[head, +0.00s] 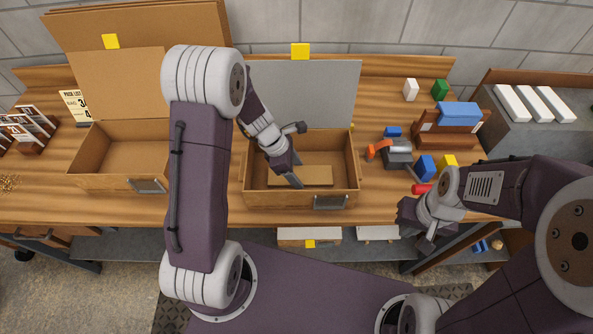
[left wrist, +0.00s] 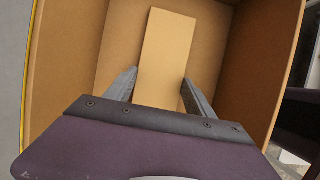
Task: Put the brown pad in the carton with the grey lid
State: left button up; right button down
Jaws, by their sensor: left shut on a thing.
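The carton (head: 272,198) with the grey lid (head: 315,95) stands open on the bench, its lid raised at the back. The brown pad (head: 312,176) is inside it, low between the walls. My left gripper (head: 293,177) reaches down into this carton. In the left wrist view the pad (left wrist: 166,50) lies between the two fingers (left wrist: 159,84), which are shut on its sides. Whether the pad touches the carton floor is hard to tell. My right gripper (head: 424,232) is at the bench's front edge, away from the carton; its finger opening is unclear.
Another open carton (head: 105,181) with a brown lid (head: 120,85) stands to the left, partly behind my left arm. Right of the grey-lidded carton are an orange-handled tool (head: 380,148), blue blocks (head: 426,167) and a yellow block (head: 448,161). A grey stand with white bars (head: 530,103) is far right.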

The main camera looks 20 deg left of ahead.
pick_arm(q)
jog(key=o, duration=1.3)
jog(key=shift+f, duration=0.1)
jog(key=shift+a+r, duration=0.1)
jog(key=shift+r, duration=0.35)
jog(key=p+v, duration=0.2)
jog(key=v, duration=0.9)
jog(key=shift+s+a+r+p, duration=0.1)
jog(key=shift+a+r+p, duration=0.1)
jog(key=shift+p, duration=0.15)
jog(key=shift+f, duration=0.1)
